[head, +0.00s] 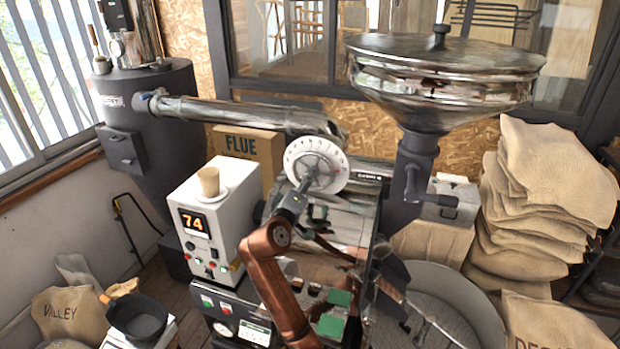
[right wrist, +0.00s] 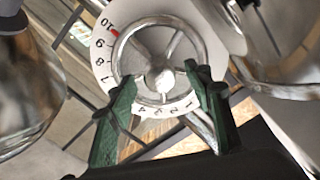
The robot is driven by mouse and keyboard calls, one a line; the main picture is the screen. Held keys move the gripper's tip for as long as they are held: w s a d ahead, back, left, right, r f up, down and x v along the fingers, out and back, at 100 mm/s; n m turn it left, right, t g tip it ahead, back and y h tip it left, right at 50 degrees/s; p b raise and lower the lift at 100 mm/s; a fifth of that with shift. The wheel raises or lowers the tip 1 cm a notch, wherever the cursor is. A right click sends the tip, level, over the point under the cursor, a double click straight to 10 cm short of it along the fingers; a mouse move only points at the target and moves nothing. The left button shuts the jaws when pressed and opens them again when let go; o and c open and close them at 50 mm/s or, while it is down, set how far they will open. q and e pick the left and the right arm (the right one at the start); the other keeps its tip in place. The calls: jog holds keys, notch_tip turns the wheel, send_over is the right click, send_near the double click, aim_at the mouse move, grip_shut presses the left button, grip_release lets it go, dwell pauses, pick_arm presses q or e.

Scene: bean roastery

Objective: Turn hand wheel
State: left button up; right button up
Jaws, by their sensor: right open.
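The hand wheel (head: 313,171) is a spoked metal wheel in front of a white numbered dial (head: 333,153) on the roaster. In the right wrist view the wheel (right wrist: 122,55) faces me, with the numbered dial (right wrist: 101,57) around it. A red mark shows on the dial's upper left, near the 10. My right gripper (head: 297,193) is at the wheel's lower front. In the wrist view its green fingers (right wrist: 164,84) are spread apart either side of the wheel's lower part; contact with the rim cannot be told. My left gripper is not seen.
A white control box (head: 205,235) reading 74, with a cup (head: 209,181) on top, stands left of the wheel. A metal hopper (head: 440,75) rises to the right. A round cooling tray (head: 455,300) lies below right. Stacked sacks (head: 540,200) fill the right side.

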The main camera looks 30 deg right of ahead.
jog(key=v, duration=0.9)
jog(key=shift+s+a, duration=0.1)
